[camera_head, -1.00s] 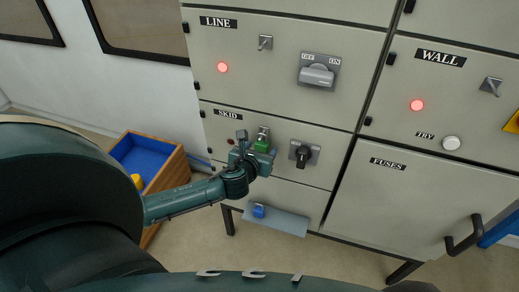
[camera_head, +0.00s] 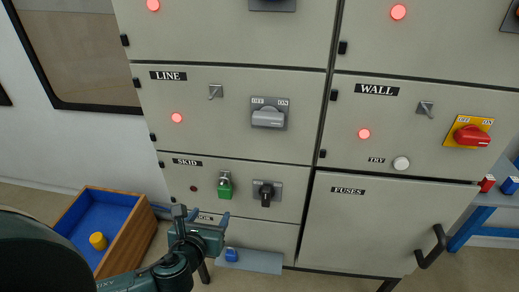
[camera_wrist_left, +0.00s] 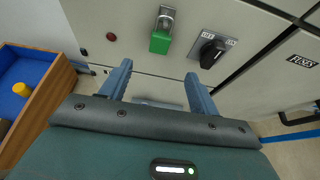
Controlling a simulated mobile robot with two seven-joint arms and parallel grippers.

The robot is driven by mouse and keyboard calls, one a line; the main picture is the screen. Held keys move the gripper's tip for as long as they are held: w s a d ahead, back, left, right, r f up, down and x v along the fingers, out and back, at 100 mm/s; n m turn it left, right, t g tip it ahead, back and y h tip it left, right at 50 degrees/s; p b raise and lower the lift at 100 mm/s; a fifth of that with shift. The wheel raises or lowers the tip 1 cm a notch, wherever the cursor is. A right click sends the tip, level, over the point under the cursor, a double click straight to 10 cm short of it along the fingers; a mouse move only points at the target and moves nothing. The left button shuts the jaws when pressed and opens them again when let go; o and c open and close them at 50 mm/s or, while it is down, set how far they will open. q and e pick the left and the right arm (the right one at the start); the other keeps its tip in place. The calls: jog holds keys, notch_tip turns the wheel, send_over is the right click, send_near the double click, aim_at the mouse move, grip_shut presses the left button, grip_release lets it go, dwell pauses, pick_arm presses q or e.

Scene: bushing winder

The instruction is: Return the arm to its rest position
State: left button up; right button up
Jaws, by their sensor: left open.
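My left gripper (camera_head: 202,216) is open and empty in front of the lower left of the grey cabinet. In the left wrist view its two blue fingers (camera_wrist_left: 157,88) stand apart with nothing between them. The SKID panel (camera_head: 230,172) lies just above and beyond the fingers. On it, a green padlock (camera_head: 225,188) hangs at a metal hasp, and a black rotary switch (camera_head: 266,192) sits to its right. The padlock (camera_wrist_left: 160,42) also shows beyond the fingers in the left wrist view, apart from them. My right gripper is not in view.
A wooden bin with a blue lining (camera_head: 140,238) holding a yellow object (camera_head: 97,241) stands at lower left, close to my left arm. A small shelf (camera_head: 262,262) with a blue item (camera_head: 231,254) is under the cabinet. A FUSES door (camera_head: 365,225) has a black handle (camera_head: 431,246).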

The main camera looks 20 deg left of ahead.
pick_arm(q)
jog(key=s+d+f+n+h, duration=0.2)
jog(key=s+d+n, duration=0.1)
jog(key=n, duration=0.7)
jog(key=s+d+f+n+g+h+p, duration=0.1)
jog(key=s+d+f+n+h, duration=0.1)
jog(key=d+n, duration=0.4)
jog(key=s+d+f+n+g+h+p, duration=0.1)
jog(key=s+d+f+n+h, duration=0.1)
jog(key=n, duration=1.2)
jog(key=s+d+f, duration=0.1)
jog(key=s+d, duration=0.1)
jog(key=shift+s+d+f+h, duration=0.25)
jog(key=shift+d+f+h, duration=0.05)
jog(key=shift+d+f, duration=0.1)
jog(key=shift+c, duration=0.4)
